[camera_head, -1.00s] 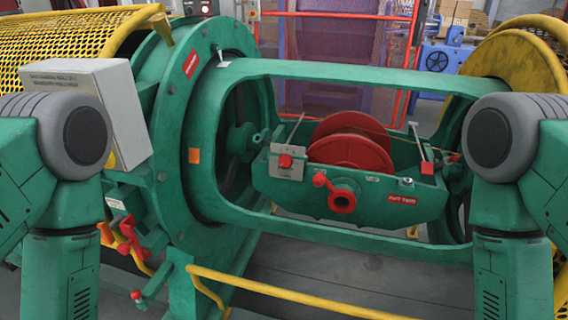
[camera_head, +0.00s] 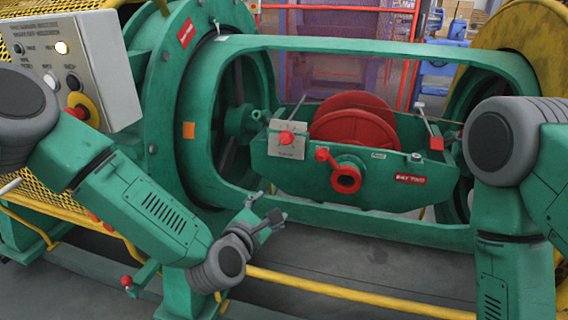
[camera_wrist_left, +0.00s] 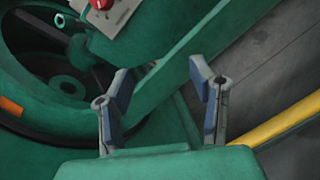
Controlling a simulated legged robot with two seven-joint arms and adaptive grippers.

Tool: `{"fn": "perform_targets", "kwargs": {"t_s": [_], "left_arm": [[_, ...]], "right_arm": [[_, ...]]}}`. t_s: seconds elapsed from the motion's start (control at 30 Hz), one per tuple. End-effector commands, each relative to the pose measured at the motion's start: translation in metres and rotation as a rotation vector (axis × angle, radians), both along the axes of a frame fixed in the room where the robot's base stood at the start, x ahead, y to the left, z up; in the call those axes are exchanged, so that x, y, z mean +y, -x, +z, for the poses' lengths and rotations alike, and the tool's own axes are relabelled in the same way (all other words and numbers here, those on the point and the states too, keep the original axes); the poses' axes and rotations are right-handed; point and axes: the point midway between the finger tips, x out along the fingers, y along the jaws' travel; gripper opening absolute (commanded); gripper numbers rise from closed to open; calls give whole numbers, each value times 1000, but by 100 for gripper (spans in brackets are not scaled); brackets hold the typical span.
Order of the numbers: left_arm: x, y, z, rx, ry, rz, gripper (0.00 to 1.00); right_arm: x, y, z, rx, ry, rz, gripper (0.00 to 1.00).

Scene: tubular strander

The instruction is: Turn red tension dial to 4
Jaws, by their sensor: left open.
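The red tension dial (camera_head: 286,138) sits on a pale grey plate (camera_head: 287,151) at the left end of the green cradle (camera_head: 350,179). The plate's scale marks are too small to read. In the left wrist view the dial (camera_wrist_left: 101,4) is cut off at the top edge. My left gripper (camera_head: 268,208) is open and empty, below and slightly left of the dial, in front of the green frame's lower beam. Its two fingers stand apart in the left wrist view (camera_wrist_left: 163,100) with nothing between them. My right gripper is out of view; only my right arm shows.
A red reel (camera_head: 352,125) sits in the cradle, with a red hand knob (camera_head: 346,178) on its front. A control box (camera_head: 75,65) with a red button stands at the left. A yellow rail (camera_head: 350,294) runs along the bottom. Open floor shows below the frame.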

Motion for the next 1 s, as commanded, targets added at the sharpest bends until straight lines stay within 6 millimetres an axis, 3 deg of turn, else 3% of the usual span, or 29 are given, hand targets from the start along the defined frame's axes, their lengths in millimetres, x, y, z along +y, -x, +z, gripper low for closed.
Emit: {"fn": "perform_targets", "kwargs": {"t_s": [0.03,0.1,0.27,0.47,0.8,1.0], "left_arm": [[-1,-17,17,-25,134,54,50],[-1,-33,40,-46,289,105,50],[2,-51,69,-74,478,158,50],[-3,-70,72,-78,500,161,50],[-21,-138,69,-75,497,161,50],[-28,-168,69,-74,496,162,50]], "right_arm": [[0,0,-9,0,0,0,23],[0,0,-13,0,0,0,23],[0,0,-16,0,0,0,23],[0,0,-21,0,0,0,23],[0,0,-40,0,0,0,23],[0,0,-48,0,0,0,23]]}}
